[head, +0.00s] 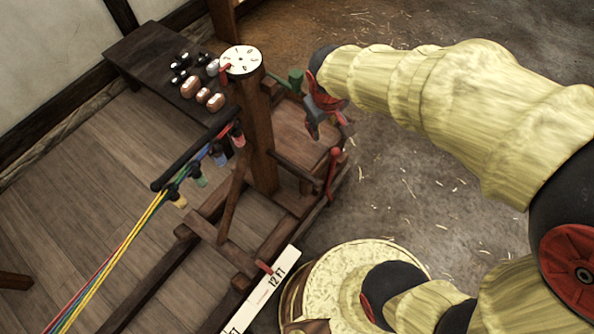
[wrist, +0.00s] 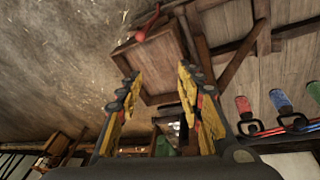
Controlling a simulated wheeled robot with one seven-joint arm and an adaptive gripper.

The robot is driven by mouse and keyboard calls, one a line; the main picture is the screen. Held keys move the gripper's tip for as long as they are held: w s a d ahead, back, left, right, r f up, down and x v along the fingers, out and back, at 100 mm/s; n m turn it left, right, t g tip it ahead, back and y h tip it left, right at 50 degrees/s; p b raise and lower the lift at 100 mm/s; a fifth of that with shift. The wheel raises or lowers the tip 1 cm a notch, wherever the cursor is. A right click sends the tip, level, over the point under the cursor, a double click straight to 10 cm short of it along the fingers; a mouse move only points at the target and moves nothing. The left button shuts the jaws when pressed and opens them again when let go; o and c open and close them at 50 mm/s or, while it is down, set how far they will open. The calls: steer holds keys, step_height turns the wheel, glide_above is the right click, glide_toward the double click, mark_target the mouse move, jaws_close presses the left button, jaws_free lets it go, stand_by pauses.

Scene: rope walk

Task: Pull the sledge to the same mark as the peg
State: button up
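The sledge (head: 262,150) is a brown wooden frame with an upright post, left of centre in the head view. Colored strands run from hooks on it to the lower left. A red peg (head: 264,267) sits at the white scale board (head: 262,292), close to its "12 FT" mark. A red-ended lever (head: 332,166) stands on the sledge's right side; a red knob (wrist: 141,36) shows in the wrist view. My gripper (head: 325,112) is beside the sledge's right end. In the wrist view its fingers (wrist: 160,85) are apart with nothing between them.
A dark bench (head: 160,65) holds several small weights.

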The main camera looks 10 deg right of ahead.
steer(key=w+a+f+n+g, duration=0.1)
steer(key=w+a+f+n, duration=0.2)
steer(key=f, duration=0.9)
steer(key=n+b, duration=0.1)
steer(key=b, duration=0.1)
glide_toward(298, 170)
steer(key=f, duration=0.1)
steer(key=shift+g+h, duration=0.3)
steer(key=f, duration=0.2)
steer(key=w+f+b, duration=0.1)
steer(key=f, duration=0.2)
steer(key=d+f+b, duration=0.1)
steer(key=f, duration=0.2)
steer(key=shift+w, duration=0.3)
steer(key=c, duration=0.3)
jaws_close()
